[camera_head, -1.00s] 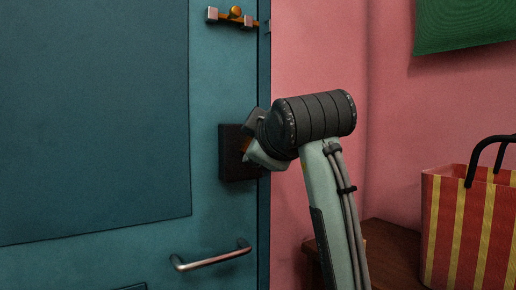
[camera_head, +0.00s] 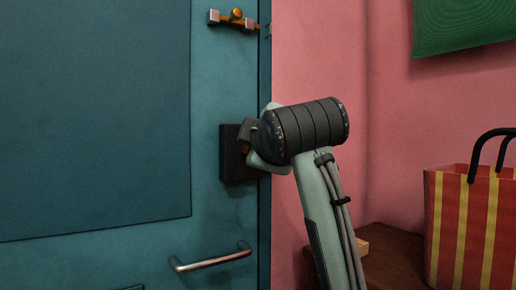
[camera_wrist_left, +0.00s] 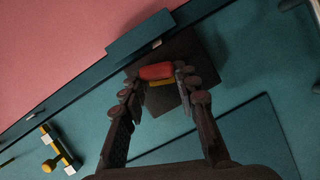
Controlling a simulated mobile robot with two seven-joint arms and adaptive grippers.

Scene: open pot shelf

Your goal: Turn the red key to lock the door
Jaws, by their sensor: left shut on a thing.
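The red key (camera_wrist_left: 155,71) sits at the dark lock box (camera_wrist_left: 190,52) in the left wrist view, with a yellow-orange part beside it. My left gripper (camera_wrist_left: 159,80) has its two fingers on either side of the key and is shut on it. In the head view the lock box (camera_head: 230,165) is on the teal door (camera_head: 90,120) near its right edge, and my left gripper (camera_head: 250,148) is up against it. My wrist hides the key there. My right gripper is in neither view.
An orange bolt with silver brackets (camera_head: 236,15) is above the lock, and a metal handle (camera_head: 212,258) is below. A red-and-yellow striped bag (camera_head: 470,225) stands right, by a brown wooden surface (camera_head: 395,255). The pink wall (camera_head: 320,50) is bare beside the door.

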